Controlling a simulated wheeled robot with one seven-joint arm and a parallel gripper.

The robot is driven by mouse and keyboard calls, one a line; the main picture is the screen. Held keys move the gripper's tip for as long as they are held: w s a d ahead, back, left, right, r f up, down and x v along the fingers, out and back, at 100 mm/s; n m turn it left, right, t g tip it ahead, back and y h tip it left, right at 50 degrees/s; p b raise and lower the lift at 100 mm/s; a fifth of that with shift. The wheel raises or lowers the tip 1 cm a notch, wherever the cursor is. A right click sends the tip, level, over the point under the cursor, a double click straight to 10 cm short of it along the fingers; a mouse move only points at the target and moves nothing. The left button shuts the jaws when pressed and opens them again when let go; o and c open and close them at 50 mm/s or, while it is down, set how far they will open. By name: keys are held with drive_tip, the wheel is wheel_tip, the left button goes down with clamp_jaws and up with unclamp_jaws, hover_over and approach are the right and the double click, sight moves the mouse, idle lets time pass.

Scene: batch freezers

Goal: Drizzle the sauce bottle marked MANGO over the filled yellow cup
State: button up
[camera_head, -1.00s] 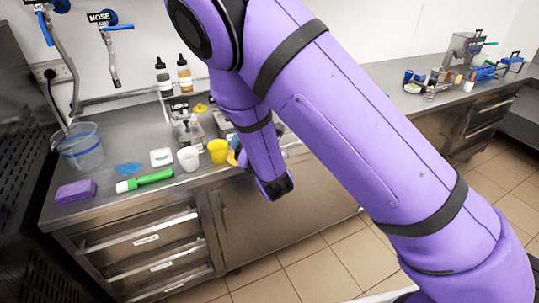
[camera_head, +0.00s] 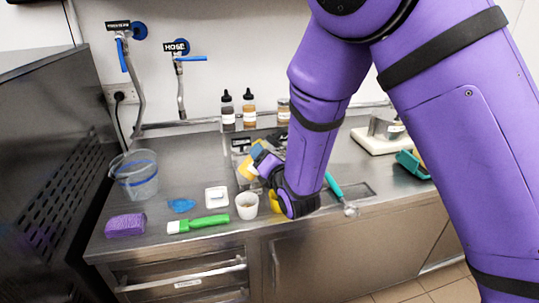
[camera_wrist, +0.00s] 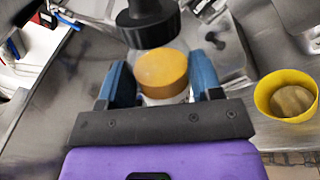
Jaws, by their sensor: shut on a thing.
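My gripper (camera_wrist: 160,88) has its blue fingers shut on a sauce bottle (camera_wrist: 162,72) with orange-yellow contents and a black cap (camera_wrist: 148,26). I cannot read a label on it. The yellow cup (camera_wrist: 262,100) stands to the right of the bottle in the wrist view, apart from it, with a beige filling inside. In the head view my gripper (camera_head: 258,164) is over the counter, and my wrist hides most of the yellow cup (camera_head: 273,201). Part of the yellow held bottle (camera_head: 246,168) shows beside the fingers.
A white cup (camera_head: 247,206) stands left of the yellow cup. A green-handled brush (camera_head: 198,223), purple sponge (camera_head: 125,225) and clear bucket (camera_head: 135,177) are further left. Dark (camera_head: 228,111) and amber (camera_head: 249,110) bottles stand at the back. A teal-handled tool (camera_head: 334,186) lies right.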

drive_tip(key=f+m, duration=0.1)
drive_tip(key=a+f+m, duration=0.1)
drive_tip(key=m, duration=0.2)
drive_tip(key=shift+s+a+f, duration=0.3)
drive_tip(key=shift+s+f, duration=0.1)
wheel_tip(320, 180, down, 2)
drive_tip(key=m, duration=0.3)
drive_tip(key=shift+a+f+m, duration=0.15)
drive_tip(key=shift+m, duration=0.15)
drive_tip(key=shift+w+d+m, duration=0.1)
drive_tip(key=shift+d+m, duration=0.15)
drive_tip(key=shift+m, duration=1.35)
drive_tip(key=shift+w+d+m, duration=0.1)
drive_tip(key=shift+d+m, duration=0.1)
drive_tip(key=shift+m, duration=1.4)
drive_tip(key=shift+d+m, duration=0.25)
drive_tip(key=shift+m, duration=1.35)
drive_tip(key=n, duration=0.4)
